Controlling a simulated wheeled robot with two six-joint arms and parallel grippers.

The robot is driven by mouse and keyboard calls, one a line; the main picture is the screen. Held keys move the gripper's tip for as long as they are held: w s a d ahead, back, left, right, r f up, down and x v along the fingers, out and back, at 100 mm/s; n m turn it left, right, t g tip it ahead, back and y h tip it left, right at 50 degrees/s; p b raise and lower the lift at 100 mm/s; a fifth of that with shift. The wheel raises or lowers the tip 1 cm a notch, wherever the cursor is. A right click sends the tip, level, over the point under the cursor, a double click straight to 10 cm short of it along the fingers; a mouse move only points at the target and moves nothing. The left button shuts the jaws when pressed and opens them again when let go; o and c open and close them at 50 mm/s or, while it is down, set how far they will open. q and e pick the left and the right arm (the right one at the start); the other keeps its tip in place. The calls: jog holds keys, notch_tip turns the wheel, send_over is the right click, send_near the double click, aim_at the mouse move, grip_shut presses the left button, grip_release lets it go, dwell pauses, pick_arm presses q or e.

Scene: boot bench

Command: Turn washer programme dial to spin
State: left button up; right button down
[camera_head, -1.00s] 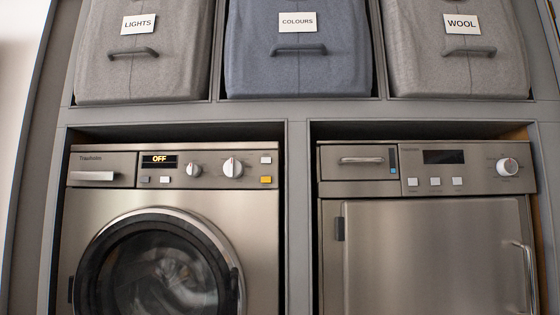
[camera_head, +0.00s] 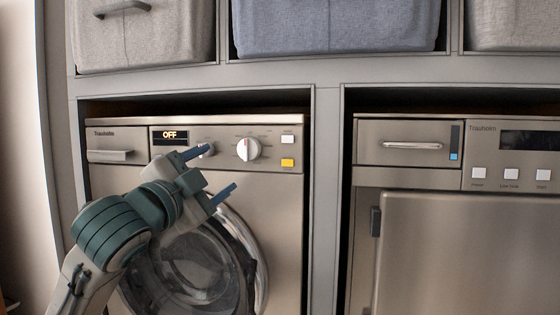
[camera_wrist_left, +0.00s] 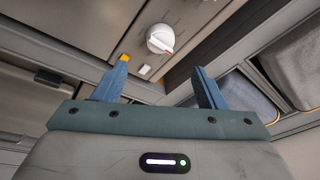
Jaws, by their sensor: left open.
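The washer (camera_head: 270,210) stands in the left bay, and its display (camera_head: 170,137) reads OFF. Its large white dial (camera_head: 248,149) has a red mark pointing up; the marks around it are too small to read. A smaller knob (camera_head: 207,150) left of it is partly hidden by my finger. My left gripper (camera_head: 218,169) is open and empty, in front of the panel, left of and below the large dial. In the left wrist view a white dial with a red mark (camera_wrist_left: 160,39) shows just beyond the open fingers (camera_wrist_left: 162,72), apart from them. My right gripper is out of view.
White and yellow buttons (camera_head: 288,163) sit right of the large dial. The round washer door (camera_head: 245,250) is below my gripper. A second machine (camera_head: 450,250) fills the right bay past a grey divider (camera_head: 324,220). Fabric bins (camera_head: 335,25) are above.

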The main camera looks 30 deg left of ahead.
aim_at(244, 152)
pick_arm(q)
jog(key=p+x, duration=0.5)
jog(key=x, duration=0.4)
jog(key=shift+w+a+r, duration=0.1)
jog(key=shift+w+r, duration=0.05)
jog(key=shift+w+a, duration=0.1)
jog(key=shift+w, duration=0.35)
jog(key=c, duration=1)
